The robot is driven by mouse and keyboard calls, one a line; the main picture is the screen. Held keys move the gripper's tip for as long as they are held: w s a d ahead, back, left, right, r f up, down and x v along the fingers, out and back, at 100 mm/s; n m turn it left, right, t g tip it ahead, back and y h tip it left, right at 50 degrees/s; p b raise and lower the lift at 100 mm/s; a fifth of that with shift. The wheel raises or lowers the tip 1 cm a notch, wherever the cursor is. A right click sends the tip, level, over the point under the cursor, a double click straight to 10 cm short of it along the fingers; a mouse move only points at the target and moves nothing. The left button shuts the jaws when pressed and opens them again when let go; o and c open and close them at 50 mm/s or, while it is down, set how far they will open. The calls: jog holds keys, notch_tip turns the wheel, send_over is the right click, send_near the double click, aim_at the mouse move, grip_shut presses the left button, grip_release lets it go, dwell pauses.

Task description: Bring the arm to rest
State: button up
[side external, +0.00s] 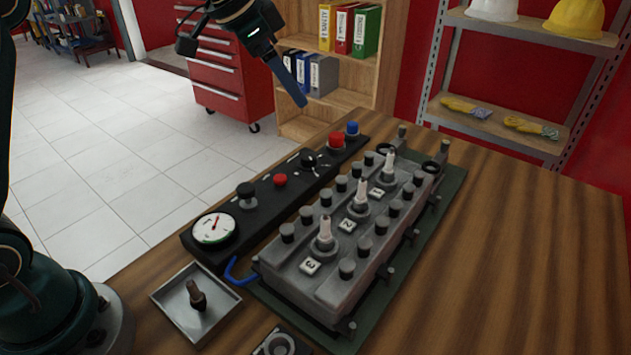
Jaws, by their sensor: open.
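My gripper (299,98) is at the top of the side external view, high above the far end of the table. It points down and to the right, with its long blue jaws seen nearly edge-on, so the gap between them is hard to see. Nothing shows in it. The grey engine block (335,290) is below it on a dark green base. White-topped plugs stand upright at labels 1, 2 and 3. My gripper is well apart from all of these.
A black panel (262,208) with a gauge (214,228) and knobs lies left of the block. A metal tray (172,297) holds a dark brown plug-like part (197,295). A blue hooked piece (236,272) lies beside the block. The wooden table (530,270) is clear at right.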

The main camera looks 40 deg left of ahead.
jog(key=s+d+r, duration=0.2)
jog(key=s+r, duration=0.2)
jog(key=s, duration=0.4)
jog(key=s+f+n+y, duration=0.1)
jog(key=s+f+n, duration=0.2)
jog(key=s, duration=0.5)
jog(key=s+a+f+n, duration=0.1)
jog(key=s+f+n, duration=0.2)
jog(key=s+f, duration=0.3)
jog(key=s, duration=0.3)
jog(key=shift+s+a+f+n+y, duration=0.2)
jog(key=shift+n+y, duration=0.1)
jog(key=shift+y, duration=0.1)
